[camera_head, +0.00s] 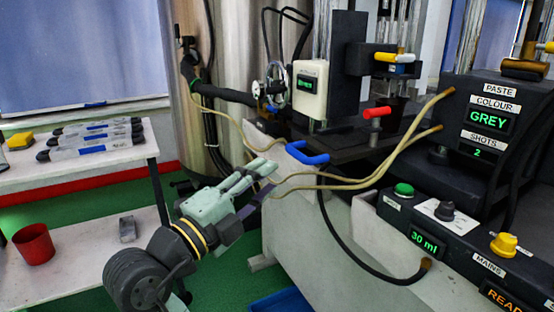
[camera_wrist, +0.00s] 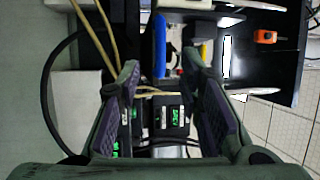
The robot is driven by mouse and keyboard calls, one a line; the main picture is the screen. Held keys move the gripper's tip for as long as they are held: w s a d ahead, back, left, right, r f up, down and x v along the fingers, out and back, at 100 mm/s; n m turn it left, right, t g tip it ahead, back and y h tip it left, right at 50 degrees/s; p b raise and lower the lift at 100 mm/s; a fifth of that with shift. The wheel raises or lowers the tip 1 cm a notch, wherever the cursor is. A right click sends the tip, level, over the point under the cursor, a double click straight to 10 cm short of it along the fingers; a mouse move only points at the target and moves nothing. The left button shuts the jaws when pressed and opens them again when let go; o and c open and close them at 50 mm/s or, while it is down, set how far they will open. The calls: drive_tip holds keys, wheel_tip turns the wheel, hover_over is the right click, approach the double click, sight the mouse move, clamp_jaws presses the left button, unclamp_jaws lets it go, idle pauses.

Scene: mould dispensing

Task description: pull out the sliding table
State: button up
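The sliding table is a dark flat plate (camera_head: 352,146) at the foot of the machine's black column in the head view. Its blue bar handle (camera_head: 307,154) sticks out at the front left edge. The handle also shows in the wrist view (camera_wrist: 160,45), upright in the picture, between the lines of the two fingers and beyond their tips. My gripper (camera_head: 268,176) is left of and slightly below the handle in the head view, apart from it. In the wrist view my gripper (camera_wrist: 163,75) is open, with nothing between its purple pads.
Tan hoses (camera_head: 375,180) loop from the grey-paste console (camera_head: 487,115) past my fingertips; they also cross the wrist view (camera_wrist: 108,38). A red-handled lever (camera_head: 377,112) stands above the table. A white shelf (camera_head: 90,160) with cartridges and a red cup (camera_head: 34,244) is at left.

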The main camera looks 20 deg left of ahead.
sight(294, 156)
drive_tip(key=p+x, duration=0.2)
drive_tip(key=x, duration=0.8)
drive_tip(key=shift+w+d+r, duration=0.1)
drive_tip(key=shift+w+d, duration=0.05)
drive_tip(key=shift+w, duration=0.15)
drive_tip(key=shift+c, duration=0.6)
clamp_jaws()
